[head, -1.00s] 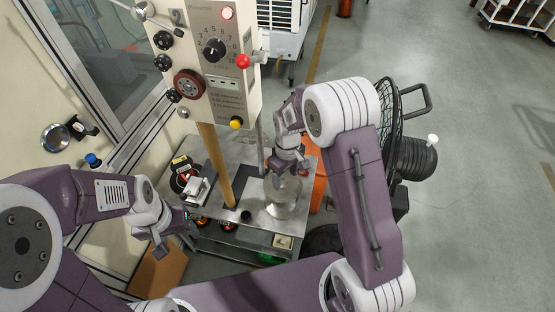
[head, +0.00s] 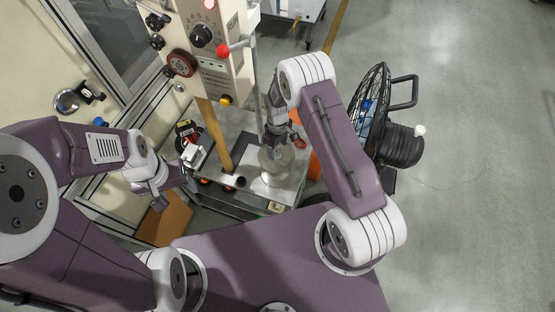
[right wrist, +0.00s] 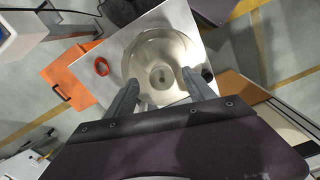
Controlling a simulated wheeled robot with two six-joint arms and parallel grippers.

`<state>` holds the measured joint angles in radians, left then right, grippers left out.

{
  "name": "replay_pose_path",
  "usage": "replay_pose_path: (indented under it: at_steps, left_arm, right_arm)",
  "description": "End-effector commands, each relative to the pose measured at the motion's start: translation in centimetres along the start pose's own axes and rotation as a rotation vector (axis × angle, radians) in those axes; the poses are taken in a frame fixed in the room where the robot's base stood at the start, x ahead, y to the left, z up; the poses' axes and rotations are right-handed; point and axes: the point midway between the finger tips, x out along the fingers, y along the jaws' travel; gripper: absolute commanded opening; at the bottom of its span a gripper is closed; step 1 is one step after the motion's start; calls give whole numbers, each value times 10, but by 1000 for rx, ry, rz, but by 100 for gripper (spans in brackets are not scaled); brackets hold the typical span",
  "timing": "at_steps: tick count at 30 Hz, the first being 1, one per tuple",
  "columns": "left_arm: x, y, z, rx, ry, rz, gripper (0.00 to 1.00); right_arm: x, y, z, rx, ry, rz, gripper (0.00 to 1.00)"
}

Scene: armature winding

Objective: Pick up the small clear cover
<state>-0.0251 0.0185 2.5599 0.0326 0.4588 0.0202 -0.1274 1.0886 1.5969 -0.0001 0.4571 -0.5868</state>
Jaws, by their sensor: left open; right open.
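The small clear cover (head: 276,163) looks like a see-through round cup standing upright on the grey metal bench top at its right part. It also shows in the right wrist view (right wrist: 160,52) as a wide round rim with a smaller round part in its middle. My right gripper (head: 275,140) is just above the cover. In the right wrist view its two fingers (right wrist: 160,84) are apart, at the near left and right of the cover, with nothing held. My left gripper (head: 172,192) is open and empty, left of the bench.
A red ring (right wrist: 101,67) lies beside the cover. A control box with knobs (head: 207,55) stands above the bench. A black fan (head: 372,115) stands to the right.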

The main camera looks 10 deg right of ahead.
Motion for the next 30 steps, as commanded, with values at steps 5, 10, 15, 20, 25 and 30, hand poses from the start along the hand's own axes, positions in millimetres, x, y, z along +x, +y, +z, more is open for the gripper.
replay_pose_path:
  at_steps: [5,10,15,20,25,30]
  left_arm:
    - [-5,0,0,0,-1,0,65]
    - [-4,0,0,0,-1,0,65]
    - [-4,0,0,0,-1,0,65]
    - [-4,0,0,0,-1,0,65]
    - [-4,0,0,0,-1,0,65]
    - [-1,0,0,0,-1,0,65]
  right_arm:
    - [15,0,-1,-1,1,1,62]
    - [15,0,-1,-1,1,1,62]
    - [15,0,-1,-1,1,1,15]
    - [15,0,-1,-1,1,1,0]
    - [15,0,-1,-1,2,1,0]
    - [11,0,-1,-1,3,2,0]
